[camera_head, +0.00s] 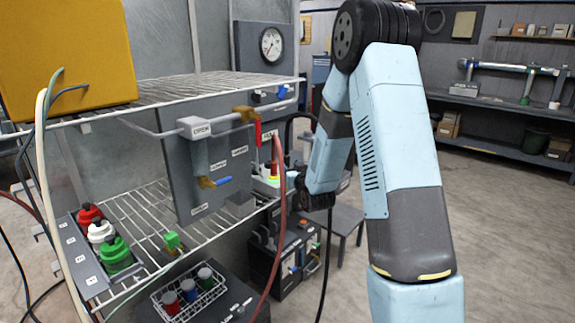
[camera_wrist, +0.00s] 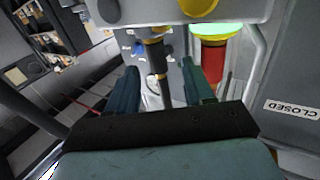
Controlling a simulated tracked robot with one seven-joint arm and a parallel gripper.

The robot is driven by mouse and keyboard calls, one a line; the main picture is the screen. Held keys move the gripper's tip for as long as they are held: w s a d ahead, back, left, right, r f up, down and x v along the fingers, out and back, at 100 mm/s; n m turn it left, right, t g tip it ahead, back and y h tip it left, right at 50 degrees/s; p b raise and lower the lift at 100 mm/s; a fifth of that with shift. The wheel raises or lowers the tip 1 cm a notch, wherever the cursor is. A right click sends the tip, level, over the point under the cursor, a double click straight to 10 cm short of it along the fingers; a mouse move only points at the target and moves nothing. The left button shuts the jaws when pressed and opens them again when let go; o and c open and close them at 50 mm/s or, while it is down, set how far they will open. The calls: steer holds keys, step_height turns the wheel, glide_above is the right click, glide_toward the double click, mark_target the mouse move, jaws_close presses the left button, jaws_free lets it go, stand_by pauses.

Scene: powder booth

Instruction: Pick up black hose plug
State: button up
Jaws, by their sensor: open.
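In the wrist view a black cylindrical piece with a brass-yellow band (camera_wrist: 155,55), which looks like the black hose plug, stands upright under a grey housing. My gripper (camera_wrist: 162,80) is open, with one teal finger on each side of this piece in the picture. The fingers appear apart from it; I cannot tell how far beyond them it lies. In the head view my arm reaches down to the right of the grey panel, and its dark wrist hides the jaws. I cannot make out the plug there.
A red cylinder with a yellow collar and lit green ring (camera_wrist: 210,50) stands close right of my fingers. The grey panel (camera_head: 205,160) with valves hangs by the wire shelf (camera_head: 135,225). A red hose (camera_head: 282,210) hangs near my wrist. Open floor (camera_head: 500,230) lies right.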

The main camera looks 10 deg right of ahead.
mark_target(288, 161)
steer(key=shift+w+a+r, duration=0.1)
steer(key=shift+w+r, duration=0.05)
steer(key=shift+w, duration=2.7)
jaws_close()
